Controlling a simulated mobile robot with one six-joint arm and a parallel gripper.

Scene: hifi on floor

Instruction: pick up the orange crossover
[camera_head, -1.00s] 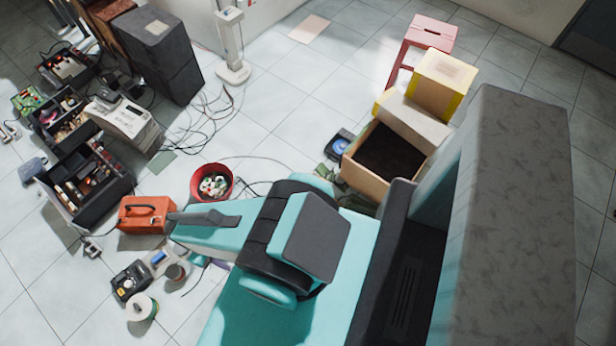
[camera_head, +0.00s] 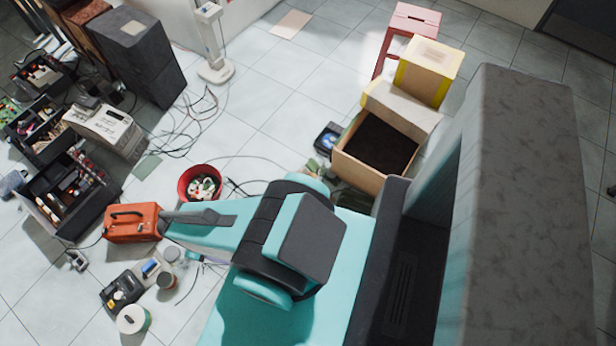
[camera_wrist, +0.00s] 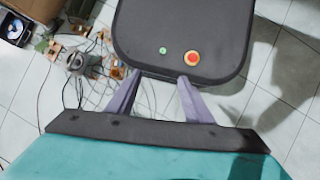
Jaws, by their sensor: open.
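My gripper (camera_wrist: 158,76) shows in the wrist view, with its two purple-grey fingers apart and nothing between them. A dark rounded panel with a red and a green button lies behind the fingertips. I cannot make out the orange crossover for certain. Several small orange-brown parts (camera_wrist: 78,27) lie among thin cables at the upper left of the wrist view, apart from the fingers; they are too small to tell. In the head view an orange case with a black handle (camera_head: 132,223) stands on the floor at the left.
A red bowl (camera_head: 200,184) with small parts, dark open toolboxes (camera_head: 65,190) and loose cables (camera_head: 195,120) lie on the left floor. An open cardboard box (camera_head: 360,175) stands right of centre, with a red stool (camera_head: 412,18) behind.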

